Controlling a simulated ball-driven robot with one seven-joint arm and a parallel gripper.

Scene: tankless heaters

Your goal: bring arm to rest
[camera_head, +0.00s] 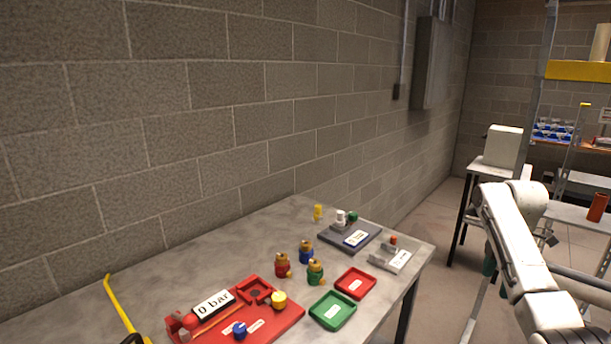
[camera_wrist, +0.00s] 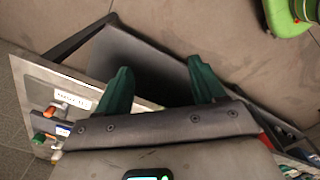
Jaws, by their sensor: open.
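My gripper (camera_wrist: 161,85) shows in the wrist view with its two dark green fingers spread apart. Nothing is between them. It hangs over a dark panel and a grey surface beside the table. My white arm (camera_head: 521,255) is at the right of the head view, bent, to the right of the table (camera_head: 215,245) and clear of its top. The gripper is mostly hidden behind the arm in the head view.
A red tray (camera_head: 280,322), a green tray (camera_head: 333,311), a small red tray (camera_head: 355,283), several coloured valves and a grey block (camera_head: 345,234) are on the table. A block wall is behind. A white box (camera_head: 503,146) and shelves stand at the back right.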

